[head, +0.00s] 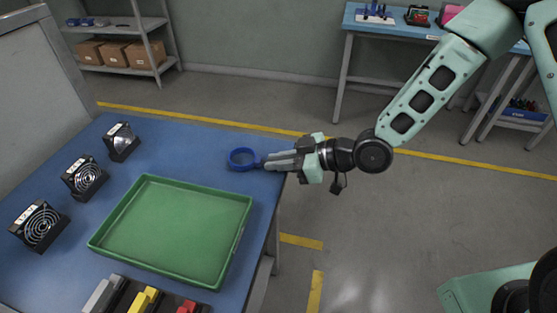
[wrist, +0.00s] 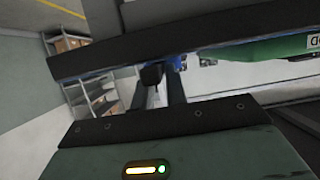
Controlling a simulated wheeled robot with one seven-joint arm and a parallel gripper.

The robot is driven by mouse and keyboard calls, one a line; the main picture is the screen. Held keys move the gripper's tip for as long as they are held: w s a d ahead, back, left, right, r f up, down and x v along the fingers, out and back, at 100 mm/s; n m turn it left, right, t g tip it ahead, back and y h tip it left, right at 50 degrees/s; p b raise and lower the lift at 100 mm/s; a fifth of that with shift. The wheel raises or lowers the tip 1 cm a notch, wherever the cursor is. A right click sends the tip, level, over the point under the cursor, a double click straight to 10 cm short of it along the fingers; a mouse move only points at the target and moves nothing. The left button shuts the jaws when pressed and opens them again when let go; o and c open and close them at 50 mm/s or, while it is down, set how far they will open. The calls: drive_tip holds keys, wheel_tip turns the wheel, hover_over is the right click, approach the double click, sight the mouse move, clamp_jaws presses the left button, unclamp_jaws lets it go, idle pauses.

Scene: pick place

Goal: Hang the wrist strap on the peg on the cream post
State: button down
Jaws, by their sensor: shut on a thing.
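The blue wrist strap (head: 241,158) is a ring with a short tail, held out to the left of my gripper in the head view. My gripper (head: 272,162) points left near the table's right edge and is shut on the strap's tail. The strap's loop hangs free of the fingers and appears above the blue table. In the wrist view, my gripper's fingers (wrist: 163,88) show with a dark piece between them; the strap is hard to make out there. I cannot see the cream post or its peg in either view.
A green tray (head: 146,181) lies on the blue table (head: 190,142). Several black fan units (head: 84,178) stand to its left. Yellow, red and grey items (head: 143,300) sit at the front. A shelf with boxes (head: 145,53) and a second blue bench (head: 365,23) stand behind.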

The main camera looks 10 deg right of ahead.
drive_tip(key=c, duration=1.4)
unclamp_jaws()
drive_tip(key=shift+f, duration=0.1)
